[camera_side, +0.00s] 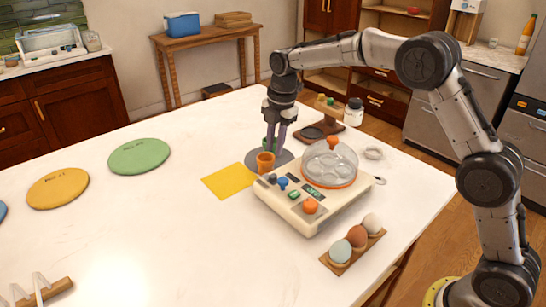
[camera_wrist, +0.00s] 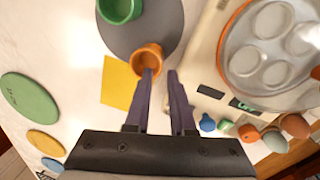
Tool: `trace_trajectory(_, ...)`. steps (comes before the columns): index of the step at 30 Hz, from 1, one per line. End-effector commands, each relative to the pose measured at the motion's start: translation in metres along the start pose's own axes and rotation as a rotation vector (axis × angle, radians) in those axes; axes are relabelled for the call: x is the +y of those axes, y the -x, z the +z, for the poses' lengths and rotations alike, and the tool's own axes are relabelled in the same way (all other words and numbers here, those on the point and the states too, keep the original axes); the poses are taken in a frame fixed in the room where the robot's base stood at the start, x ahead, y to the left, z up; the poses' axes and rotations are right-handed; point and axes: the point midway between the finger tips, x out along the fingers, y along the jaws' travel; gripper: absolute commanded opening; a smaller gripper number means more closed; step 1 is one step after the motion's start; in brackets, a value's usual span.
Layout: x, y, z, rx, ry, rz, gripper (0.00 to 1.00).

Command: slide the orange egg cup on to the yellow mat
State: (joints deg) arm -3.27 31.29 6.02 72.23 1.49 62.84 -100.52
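The orange egg cup (camera_side: 265,163) stands upright on a grey round mat (camera_side: 283,156), near the edge facing the yellow mat. It also shows in the wrist view (camera_wrist: 148,55). The yellow square mat (camera_side: 229,181) lies flat and bare beside the grey mat; in the wrist view (camera_wrist: 116,85) it is left of and below the cup. My gripper (camera_side: 275,150) points down just behind the cup. In the wrist view my gripper (camera_wrist: 160,73) has a gap between its fingers with nothing in it. The left fingertip overlaps the cup's rim in that view; I cannot tell if they touch.
A green cup (camera_wrist: 119,10) stands on the grey mat behind the orange one. A cream egg cooker (camera_side: 310,200) with a clear lid is close on the right. An egg holder (camera_side: 352,250) is at the front. The table left of the yellow mat is clear up to coloured discs (camera_side: 139,156).

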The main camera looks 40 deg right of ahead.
Motion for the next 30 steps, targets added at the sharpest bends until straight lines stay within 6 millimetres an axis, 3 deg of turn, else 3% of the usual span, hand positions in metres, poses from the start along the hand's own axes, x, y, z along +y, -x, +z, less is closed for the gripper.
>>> trace_trajectory(3,-0.001,-0.021,0.000,0.001,0.000,-0.004,0.22)
trace_trajectory(9,0.000,-0.041,0.000,0.000,0.001,0.000,0.22)
trace_trajectory(22,0.000,-0.048,0.000,0.000,0.000,0.000,0.22)
trace_trajectory(26,0.000,-0.048,0.000,0.000,0.000,0.000,0.01)
trace_trajectory(30,0.000,-0.048,0.000,0.000,0.000,0.000,0.00)
